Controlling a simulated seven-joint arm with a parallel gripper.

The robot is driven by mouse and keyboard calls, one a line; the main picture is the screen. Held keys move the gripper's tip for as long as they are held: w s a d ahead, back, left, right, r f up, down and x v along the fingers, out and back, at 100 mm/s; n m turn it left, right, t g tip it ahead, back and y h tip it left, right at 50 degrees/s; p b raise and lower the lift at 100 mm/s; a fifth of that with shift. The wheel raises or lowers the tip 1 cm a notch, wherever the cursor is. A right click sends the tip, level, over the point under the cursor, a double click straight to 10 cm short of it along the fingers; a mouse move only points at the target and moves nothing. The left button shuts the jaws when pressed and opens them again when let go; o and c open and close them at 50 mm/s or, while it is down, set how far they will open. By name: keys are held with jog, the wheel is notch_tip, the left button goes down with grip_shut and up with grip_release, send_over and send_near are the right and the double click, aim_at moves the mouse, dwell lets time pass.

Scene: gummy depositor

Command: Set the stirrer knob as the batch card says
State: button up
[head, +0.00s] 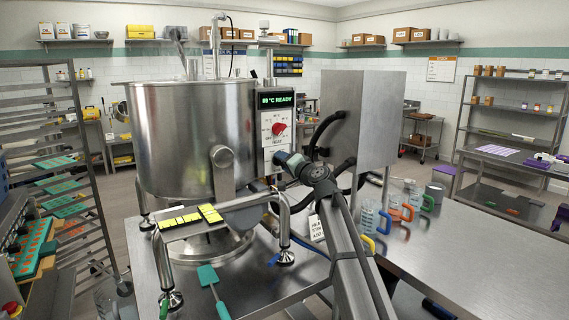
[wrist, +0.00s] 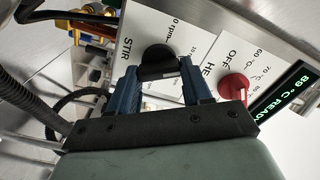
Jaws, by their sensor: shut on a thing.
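The black stirrer knob (wrist: 157,62) sits on the white panel strip marked STIR, with rpm marks beside it. My gripper (wrist: 158,70) has its two blue fingers on either side of this knob, shut on it. In the head view my gripper (head: 284,160) is at the lower part of the control panel (head: 268,140) and hides the stirrer knob. A small white card (head: 318,229) hangs below my wrist; it seems to read HEAT, STIR, ADD, but its values are too small to read. The knob's exact setting is unclear.
The red heat knob (wrist: 234,87) is close beside my fingers. The display (head: 277,99) shows green text, about 89 °C READY. The steel kettle (head: 180,140) stands left of the panel. Jugs with coloured handles (head: 405,212) stand at right; the steel table beyond is mostly clear.

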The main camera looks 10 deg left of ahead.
dwell(0.4)
jog(key=o, duration=1.1)
jog(key=shift+c, duration=0.2)
jog(key=shift+s+d, duration=0.1)
jog(key=v, duration=1.3)
jog(key=shift+s+d, duration=0.2)
